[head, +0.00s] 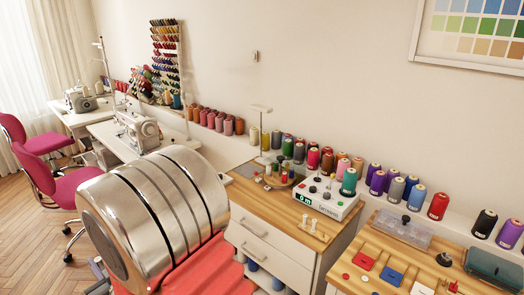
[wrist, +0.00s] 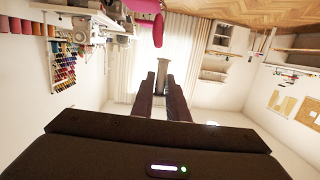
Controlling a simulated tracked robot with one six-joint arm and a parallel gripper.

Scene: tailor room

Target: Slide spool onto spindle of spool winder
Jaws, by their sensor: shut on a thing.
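A pale grey spool (wrist: 162,70) with a flanged end shows in the wrist view, gripped between the two dark fingers of my gripper (wrist: 161,88). The spool winder (head: 325,198) is a white box with a green-lit display, on the wooden top of a white drawer cabinet in the head view. Small dark knobs or posts stand on it, and a teal thread cone (head: 349,182) is at its right end. Its spindle is too small to make out for certain. My gripper is not visible in the head view, and the winder is not recognisable in the wrist view.
Small white pegs or spools (head: 314,228) stand in front of the winder. A round stand with small spools (head: 279,176) is to its left. Thread cones (head: 438,206) line the ledge behind. A second wooden table (head: 385,245) with trays is at right. Pink chairs (head: 70,190) are at left.

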